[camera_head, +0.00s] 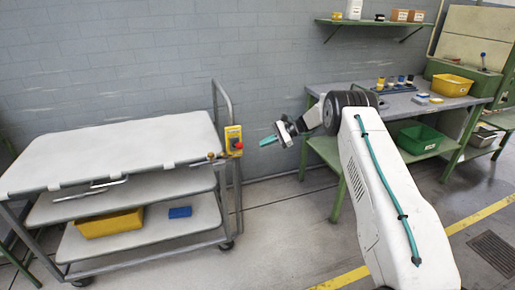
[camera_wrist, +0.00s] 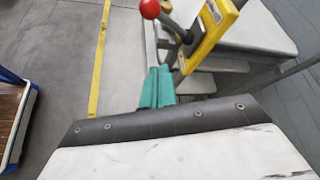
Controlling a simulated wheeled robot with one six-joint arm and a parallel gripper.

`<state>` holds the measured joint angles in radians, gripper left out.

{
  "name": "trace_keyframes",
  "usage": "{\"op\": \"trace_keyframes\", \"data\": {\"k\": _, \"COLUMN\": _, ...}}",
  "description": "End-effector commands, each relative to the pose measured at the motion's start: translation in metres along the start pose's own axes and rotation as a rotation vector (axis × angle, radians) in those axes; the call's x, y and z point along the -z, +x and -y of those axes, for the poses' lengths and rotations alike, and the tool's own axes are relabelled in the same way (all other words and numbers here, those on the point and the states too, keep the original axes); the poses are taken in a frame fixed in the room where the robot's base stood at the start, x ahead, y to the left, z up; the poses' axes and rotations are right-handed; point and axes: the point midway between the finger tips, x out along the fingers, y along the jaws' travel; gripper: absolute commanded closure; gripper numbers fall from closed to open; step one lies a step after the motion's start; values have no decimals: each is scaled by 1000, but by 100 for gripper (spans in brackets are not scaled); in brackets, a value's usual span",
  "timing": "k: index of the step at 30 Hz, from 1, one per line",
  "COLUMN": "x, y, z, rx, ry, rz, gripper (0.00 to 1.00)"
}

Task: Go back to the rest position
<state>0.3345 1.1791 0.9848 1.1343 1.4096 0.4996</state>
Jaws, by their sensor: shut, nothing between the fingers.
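My gripper (camera_head: 268,141) is at the end of my white arm, in the middle of the head view. Its teal fingers point left toward the cart's handle side and are shut with nothing between them. In the wrist view the teal fingers (camera_wrist: 157,88) are together, just below a yellow control box (camera_wrist: 209,35) with a red knob (camera_wrist: 150,9). The same yellow box (camera_head: 233,137) shows in the head view on the cart's upright, left of my gripper and apart from it.
A grey cart (camera_head: 110,153) stands at left, with a yellow bin (camera_head: 109,223) and a blue box (camera_head: 180,212) on its lower shelf. A green workbench (camera_head: 400,104) stands at right, with a green bin (camera_head: 418,139) on its shelf and a yellow bin (camera_head: 452,85) on top.

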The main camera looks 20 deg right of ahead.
Motion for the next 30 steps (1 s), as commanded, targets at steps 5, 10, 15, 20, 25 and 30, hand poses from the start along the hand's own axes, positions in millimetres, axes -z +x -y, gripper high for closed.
{"op": "trace_keyframes", "data": {"k": 5, "x": 0, "y": -6, "z": 1, "rx": 0, "ry": 0, "rz": 0, "gripper": 100}}
{"op": "trace_keyframes", "data": {"k": 10, "x": 0, "y": -6, "z": 1, "rx": 0, "ry": 0, "rz": 1, "gripper": 100}}
{"op": "trace_keyframes", "data": {"k": 15, "x": 0, "y": -6, "z": 1, "rx": 0, "ry": 0, "rz": 1, "gripper": 100}}
{"op": "trace_keyframes", "data": {"k": 20, "x": 2, "y": -6, "z": 0, "rx": -3, "ry": -30, "rz": -7, "gripper": 100}}
{"op": "trace_keyframes", "data": {"k": 25, "x": 20, "y": 6, "z": -44, "rx": -99, "ry": -47, "rz": -38, "gripper": 100}}
{"op": "trace_keyframes", "data": {"k": 30, "x": -10, "y": -3, "z": -86, "rx": -253, "ry": -119, "rz": -86, "gripper": 100}}
